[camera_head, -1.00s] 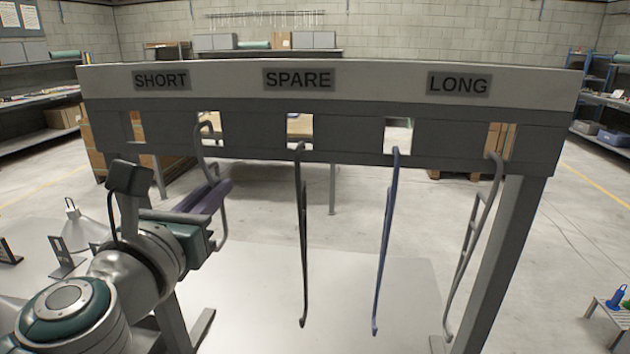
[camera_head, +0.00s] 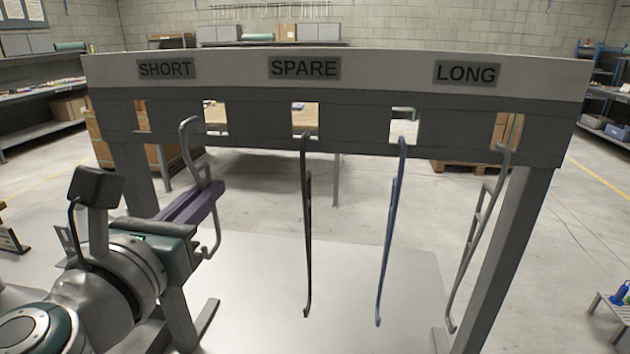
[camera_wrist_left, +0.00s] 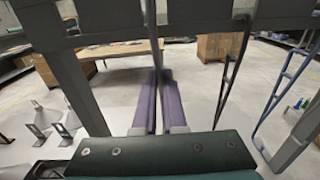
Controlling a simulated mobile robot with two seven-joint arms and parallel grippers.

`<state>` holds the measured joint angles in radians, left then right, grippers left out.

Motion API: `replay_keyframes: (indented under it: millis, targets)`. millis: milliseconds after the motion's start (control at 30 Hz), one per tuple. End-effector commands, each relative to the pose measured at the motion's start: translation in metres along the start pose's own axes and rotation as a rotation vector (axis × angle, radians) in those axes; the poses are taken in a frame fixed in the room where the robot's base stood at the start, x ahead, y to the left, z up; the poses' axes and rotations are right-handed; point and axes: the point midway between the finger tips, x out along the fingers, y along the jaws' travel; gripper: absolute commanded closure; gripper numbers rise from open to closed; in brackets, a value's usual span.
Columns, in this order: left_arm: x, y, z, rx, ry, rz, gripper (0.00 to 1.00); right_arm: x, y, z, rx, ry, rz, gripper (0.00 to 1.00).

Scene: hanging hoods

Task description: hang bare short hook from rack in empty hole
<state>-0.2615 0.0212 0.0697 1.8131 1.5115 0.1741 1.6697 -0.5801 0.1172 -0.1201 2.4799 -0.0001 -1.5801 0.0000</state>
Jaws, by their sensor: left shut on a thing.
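My left gripper (camera_head: 206,196) has purple fingers and is shut on a short grey hook (camera_head: 187,140), upright at the left of the rack (camera_head: 355,132). The hook's curved top shows in front of the rack's face, between the far-left hole (camera_head: 142,116) and the second hole (camera_head: 215,114); both holes look empty. I cannot tell whether it touches the rack. In the left wrist view the hook's shaft (camera_wrist_left: 156,50) stands between the gripper's fingers (camera_wrist_left: 160,100). The hook's lower end shows below the fingers. My right gripper is not in view.
A dark hook (camera_head: 308,230) hangs at the hole under SPARE. A blue hook (camera_head: 388,235) hangs at the hole right of it, and a grey ladder-like hook (camera_head: 477,245) at the far-right hole under LONG. The rack's right post (camera_head: 505,260) stands beside that one.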

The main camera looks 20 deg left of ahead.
Motion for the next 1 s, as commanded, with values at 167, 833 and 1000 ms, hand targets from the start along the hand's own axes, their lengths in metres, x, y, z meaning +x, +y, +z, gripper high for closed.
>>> replay_keyframes:
  millis: [167, 833, 1000]
  targets:
    - [-0.025, 0.000, -0.001, -0.001, 0.002, 0.000, 1.00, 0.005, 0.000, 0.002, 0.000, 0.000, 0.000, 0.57]
    - [-0.081, 0.000, 0.004, 0.000, -0.001, 0.000, 1.00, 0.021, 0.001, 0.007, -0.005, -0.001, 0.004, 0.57]
    - [-0.081, 0.000, 0.004, 0.000, -0.001, -0.003, 1.00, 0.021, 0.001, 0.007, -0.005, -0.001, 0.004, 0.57]
